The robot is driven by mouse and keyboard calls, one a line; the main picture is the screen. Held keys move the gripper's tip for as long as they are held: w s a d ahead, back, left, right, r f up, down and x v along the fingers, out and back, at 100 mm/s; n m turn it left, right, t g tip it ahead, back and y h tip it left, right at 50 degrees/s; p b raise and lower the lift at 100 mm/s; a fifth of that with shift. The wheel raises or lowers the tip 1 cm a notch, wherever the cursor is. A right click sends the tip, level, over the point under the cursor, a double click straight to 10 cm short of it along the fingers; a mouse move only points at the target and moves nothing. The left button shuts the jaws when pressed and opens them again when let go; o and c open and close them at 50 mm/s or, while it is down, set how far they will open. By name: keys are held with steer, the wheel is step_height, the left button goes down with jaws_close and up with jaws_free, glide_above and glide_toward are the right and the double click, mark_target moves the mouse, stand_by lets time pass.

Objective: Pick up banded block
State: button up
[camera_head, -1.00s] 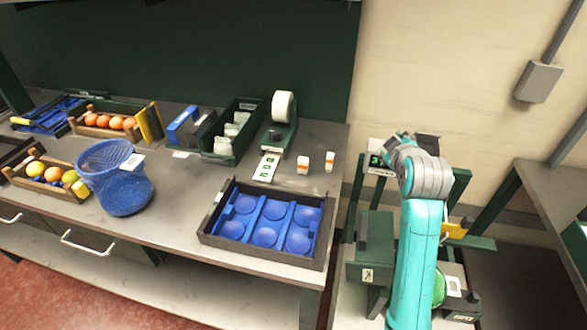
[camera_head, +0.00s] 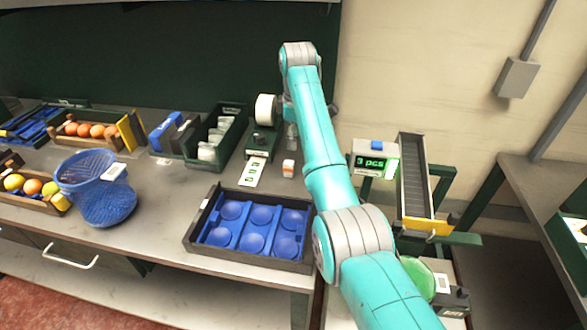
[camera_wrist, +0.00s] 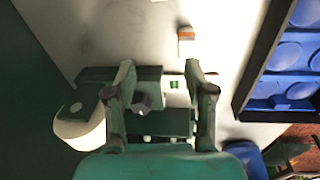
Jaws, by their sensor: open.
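A small white block with an orange band (camera_head: 289,168) stands on the workbench, right of the label strip, in the head view. It also shows in the wrist view (camera_wrist: 186,36), upper middle, beyond the fingertips. A second such block is not visible in the head view now; my arm covers that part of the bench. My gripper (camera_wrist: 160,78) is open and empty, its fingers spread over the dark green tape dispenser (camera_wrist: 160,118). The block is apart from both fingers. In the head view, my arm's end hangs by the dispenser, its fingers hard to make out.
A white tape roll (camera_head: 265,109) sits on the dispenser, close to my gripper. A tray with blue cups (camera_head: 195,225) lies at the bench front. A green bin (camera_head: 232,112) stands left of the dispenser. A counter display (camera_head: 374,164) and conveyor are at right.

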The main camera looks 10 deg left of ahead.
mark_target(289, 162)
steer(key=shift+s+a+n+g+h, duration=0.3)
steer(key=shift+s+a+n+g, duration=0.1)
steer(key=shift+s+a+g, duration=0.5)
step_height(289, 162, down, 6)
steer(key=shift+s+d+r, duration=0.1)
steer(key=shift+s+r, duration=0.05)
steer(key=shift+r, duration=0.05)
steer(key=shift+s+d+f, duration=0.1)
steer(key=shift+s+f, duration=0.05)
steer(key=shift+f, duration=1.15)
steer(key=shift+s+f, duration=0.1)
steer(key=shift+f, duration=1.2)
jaws_close()
